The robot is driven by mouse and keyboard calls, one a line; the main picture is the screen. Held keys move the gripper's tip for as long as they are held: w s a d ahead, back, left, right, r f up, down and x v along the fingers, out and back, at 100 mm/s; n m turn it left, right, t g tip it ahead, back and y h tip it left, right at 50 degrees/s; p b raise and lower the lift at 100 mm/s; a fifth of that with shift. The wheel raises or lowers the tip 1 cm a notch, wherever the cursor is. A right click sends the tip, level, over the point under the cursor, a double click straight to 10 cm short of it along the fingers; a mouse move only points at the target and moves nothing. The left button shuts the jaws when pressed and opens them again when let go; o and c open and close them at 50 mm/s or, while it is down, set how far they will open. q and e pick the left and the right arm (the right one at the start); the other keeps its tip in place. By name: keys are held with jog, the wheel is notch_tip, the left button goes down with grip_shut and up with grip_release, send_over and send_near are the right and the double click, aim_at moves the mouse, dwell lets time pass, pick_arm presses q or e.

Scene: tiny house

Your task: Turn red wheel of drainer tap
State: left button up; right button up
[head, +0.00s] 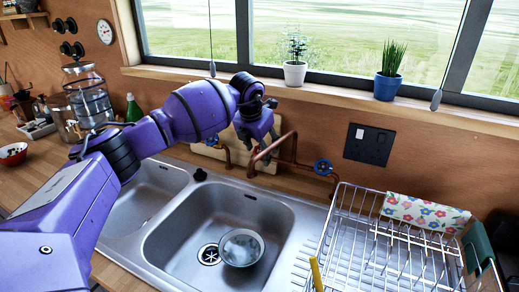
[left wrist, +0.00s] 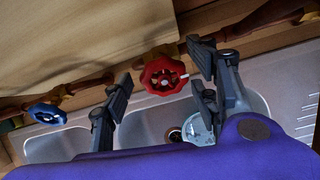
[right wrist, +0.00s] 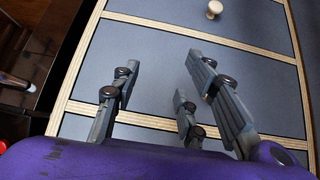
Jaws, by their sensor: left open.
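The red wheel (left wrist: 163,76) of the tap shows in the left wrist view, between the two fingers of my left gripper (left wrist: 160,68). The fingers are spread, with a gap to the wheel on each side; I cannot tell how far ahead of the tips it lies. In the head view my left gripper (head: 262,143) is over the copper tap pipes (head: 285,150) behind the sink, and I cannot make out the red wheel there. My right gripper (right wrist: 158,68) shows only in the right wrist view, open and empty, in front of grey drawers.
A bowl (head: 241,247) lies in the sink (head: 175,235). A wire dish rack (head: 345,225) stands at right. A wooden board (head: 208,151) leans behind the taps.

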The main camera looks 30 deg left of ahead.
pick_arm(q)
jog(key=c, duration=1.1)
jog(key=shift+o, duration=0.2)
jog(key=shift+r+n+p, duration=0.25)
jog(key=shift+n+p, duration=0.15)
jog(key=shift+n, duration=0.4)
jog(key=shift+a+f+n+h, duration=0.1)
jog(key=shift+f+n+h, duration=0.15)
jog(key=shift+n+h, duration=0.25)
jog(key=o, duration=1.1)
jog(key=shift+c, duration=0.2)
jog(key=v, duration=1.2)
